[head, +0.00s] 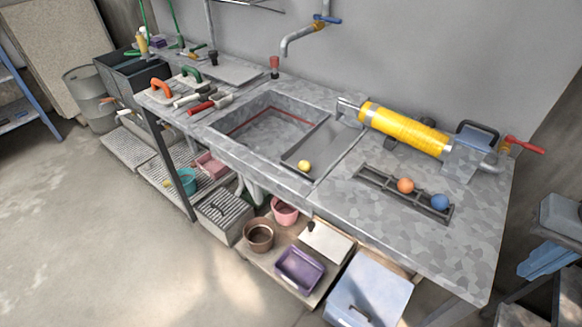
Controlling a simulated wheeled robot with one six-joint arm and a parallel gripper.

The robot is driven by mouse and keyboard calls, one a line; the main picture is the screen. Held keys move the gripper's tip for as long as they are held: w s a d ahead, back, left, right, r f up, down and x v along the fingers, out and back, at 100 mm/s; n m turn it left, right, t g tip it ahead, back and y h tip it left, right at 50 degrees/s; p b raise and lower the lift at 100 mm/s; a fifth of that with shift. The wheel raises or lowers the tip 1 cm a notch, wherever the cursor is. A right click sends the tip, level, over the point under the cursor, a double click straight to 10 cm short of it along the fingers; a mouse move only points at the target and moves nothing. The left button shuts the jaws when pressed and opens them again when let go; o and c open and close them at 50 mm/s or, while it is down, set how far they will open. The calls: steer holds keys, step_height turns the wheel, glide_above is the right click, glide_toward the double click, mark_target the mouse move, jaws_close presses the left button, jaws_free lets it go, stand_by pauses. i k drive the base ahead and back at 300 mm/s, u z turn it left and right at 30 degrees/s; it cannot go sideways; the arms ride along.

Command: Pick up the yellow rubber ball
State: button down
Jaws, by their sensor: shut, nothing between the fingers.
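The yellow rubber ball (304,165) rests at the front of the shallow grey drainboard (325,143), beside the sink basin (262,128). It is small and fully visible, with nothing touching it from above. An orange ball (405,185) and a blue ball (439,202) sit in a dark metal rack (374,179) on the worktop to the right. The rack's left part is empty. My gripper does not show in the head view.
A tap (297,37) hangs over the sink. Trowels and floats crowd the bench's left side. Tubs and a purple tray (300,270) stand below. The front right worktop (440,250) is clear.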

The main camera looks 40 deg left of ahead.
mark_target(304, 166)
steer(key=u, duration=0.3)
steer(key=k, duration=0.5)
steer(key=u, duration=2.35)
steer(key=i, duration=1.35)
steer(key=z, duration=2.7)
